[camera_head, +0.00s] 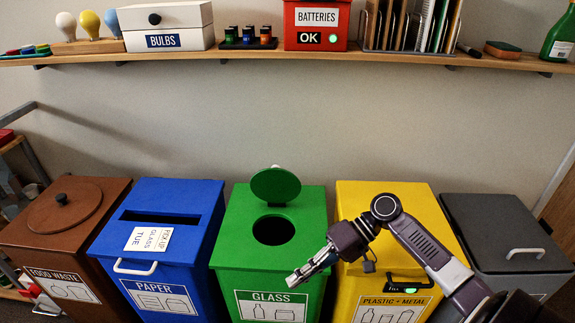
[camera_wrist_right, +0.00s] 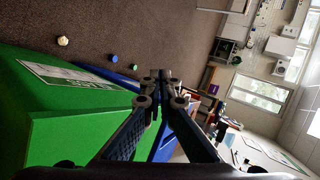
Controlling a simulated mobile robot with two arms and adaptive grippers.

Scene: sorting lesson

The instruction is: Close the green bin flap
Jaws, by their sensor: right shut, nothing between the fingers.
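The green glass bin (camera_head: 308,222) stands in the middle of the row in the head view. Its round green flap (camera_head: 276,185) stands raised behind the dark round opening (camera_head: 273,230). My right gripper (camera_head: 291,281) is in front of the bin's front face, over the upper right part of the GLASS label, shut and empty. In the right wrist view its fingertips (camera_wrist_right: 164,78) are together, with the green bin (camera_wrist_right: 70,125) at the left; the flap does not show there. My left gripper is not in view.
A blue paper bin (camera_head: 180,190) stands left of the green bin and a yellow bin (camera_head: 360,198) right of it. A brown bin (camera_head: 105,195) and a grey bin (camera_head: 490,225) stand at the ends. A shelf (camera_head: 255,55) runs above. Small items (camera_wrist_right: 63,41) lie on the floor.

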